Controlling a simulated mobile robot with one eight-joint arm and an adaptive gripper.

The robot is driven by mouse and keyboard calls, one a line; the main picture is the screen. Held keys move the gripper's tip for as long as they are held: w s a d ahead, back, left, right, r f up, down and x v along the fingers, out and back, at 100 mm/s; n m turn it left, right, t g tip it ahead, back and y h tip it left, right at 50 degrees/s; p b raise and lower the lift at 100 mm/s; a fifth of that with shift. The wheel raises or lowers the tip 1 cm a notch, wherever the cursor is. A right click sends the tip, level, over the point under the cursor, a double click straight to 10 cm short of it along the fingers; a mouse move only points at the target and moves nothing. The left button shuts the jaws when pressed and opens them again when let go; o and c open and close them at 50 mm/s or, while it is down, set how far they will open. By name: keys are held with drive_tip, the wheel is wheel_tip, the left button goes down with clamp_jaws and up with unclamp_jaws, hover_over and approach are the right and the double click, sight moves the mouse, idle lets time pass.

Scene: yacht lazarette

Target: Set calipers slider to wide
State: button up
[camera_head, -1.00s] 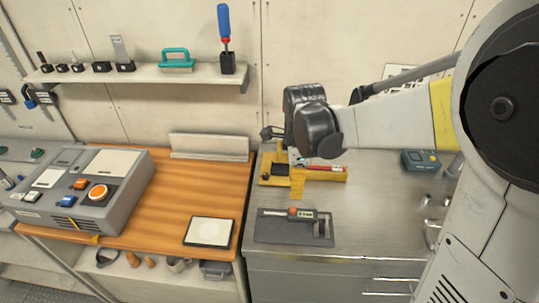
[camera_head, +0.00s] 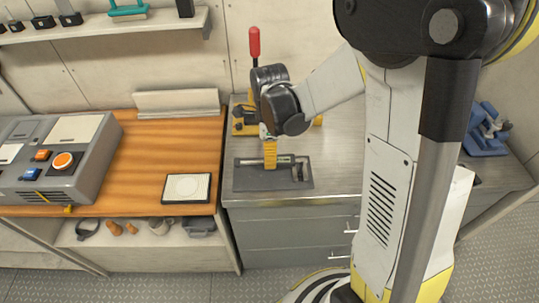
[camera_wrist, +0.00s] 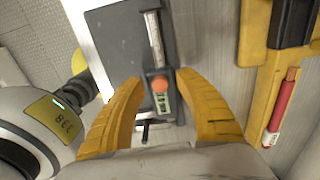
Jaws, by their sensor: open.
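The calipers (camera_head: 284,161) lie on a dark grey tray (camera_head: 243,181) on the metal counter. In the wrist view, the metal beam of the calipers (camera_wrist: 154,35) runs away from me. Their slider (camera_wrist: 162,101), with a small display and an orange knob (camera_wrist: 159,85), sits at the near end by the dark jaws (camera_wrist: 152,123). My gripper (camera_wrist: 160,80) is open, with one yellow finger on each side of the slider and a gap to both. In the head view, my gripper (camera_head: 270,167) points down over the calipers and hides the slider.
A wooden bench (camera_head: 165,150) with a grey control box (camera_head: 75,160) and a white-topped pad (camera_head: 187,187) is left. A blue tool (camera_head: 486,135) is far right.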

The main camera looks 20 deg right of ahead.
drive_tip(key=shift+c, duration=0.3)
clamp_jaws()
drive_tip(key=shift+w+a, duration=0.3)
drive_tip(key=shift+a, duration=0.6)
drive_tip(key=shift+o, duration=0.3)
unclamp_jaws()
drive_tip(key=shift+d, duration=0.1)
wheel_tip(320, 180, up, 12)
